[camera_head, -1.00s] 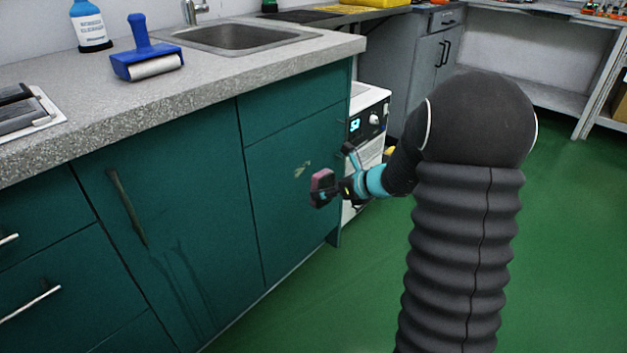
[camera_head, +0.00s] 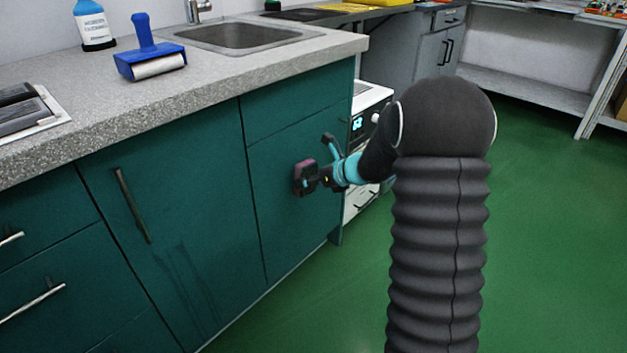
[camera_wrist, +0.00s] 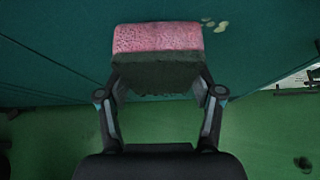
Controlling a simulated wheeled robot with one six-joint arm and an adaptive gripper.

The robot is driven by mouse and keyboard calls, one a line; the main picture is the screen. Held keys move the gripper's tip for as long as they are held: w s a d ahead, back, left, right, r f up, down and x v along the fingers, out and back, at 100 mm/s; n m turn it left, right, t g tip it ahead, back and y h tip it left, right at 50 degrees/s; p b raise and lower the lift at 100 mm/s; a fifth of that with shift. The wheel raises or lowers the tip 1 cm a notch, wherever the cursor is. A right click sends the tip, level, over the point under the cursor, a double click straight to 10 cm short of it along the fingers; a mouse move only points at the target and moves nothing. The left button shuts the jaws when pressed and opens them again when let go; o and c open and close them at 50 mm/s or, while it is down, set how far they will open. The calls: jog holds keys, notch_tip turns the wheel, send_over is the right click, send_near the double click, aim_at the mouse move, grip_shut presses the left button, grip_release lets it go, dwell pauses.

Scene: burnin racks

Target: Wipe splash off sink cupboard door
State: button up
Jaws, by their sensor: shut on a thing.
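The teal cupboard door (camera_head: 290,228) under the sink (camera_head: 240,36) is the right-hand panel of the counter front. My gripper (camera_wrist: 159,88) is shut on a pink sponge with a dark layer (camera_wrist: 157,38). The sponge (camera_head: 304,178) is held at the upper middle of this door, at or very near its face; contact cannot be told for sure. A small pale splash (camera_wrist: 215,25) shows just right of the sponge in the wrist view. In the head view the sponge and gripper hide the splash.
Dark drip marks (camera_head: 190,285) run down the neighbouring door, below its handle (camera_head: 131,205). A blue roller (camera_head: 150,60) and a bottle (camera_head: 94,26) stand on the counter (camera_head: 215,85). A white appliance (camera_head: 365,112) stands right of the cupboard. Green floor (camera_head: 540,230) is clear at right.

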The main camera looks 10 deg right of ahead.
jog(key=shift+w+a, duration=0.6)
jog(key=shift+w, duration=0.2)
dwell(0.9)
jog(key=shift+w+d+p, duration=0.45)
jog(key=shift+w+d, duration=0.1)
jog(key=shift+d, duration=0.25)
jog(key=shift+w+d+p, duration=0.45)
jog(key=shift+w+d, duration=0.05)
jog(key=shift+d, duration=0.25)
jog(key=shift+w+d+r+p, duration=0.15)
jog(key=shift+w+d+p, duration=0.65)
jog(key=shift+w+d, duration=0.5)
jog(key=shift+s+d, duration=0.1)
jog(key=shift+d, duration=0.05)
jog(key=shift+s+a+b, duration=0.95)
jog(key=shift+s+a, duration=0.3)
jog(key=shift+a, duration=0.25)
jog(key=shift+s+a+b, duration=0.4)
jog(key=shift+s+a, duration=0.1)
jog(key=shift+a, duration=0.3)
jog(key=shift+s+a+b, duration=0.35)
jog(key=shift+s+a, duration=0.1)
jog(key=shift+a, duration=0.3)
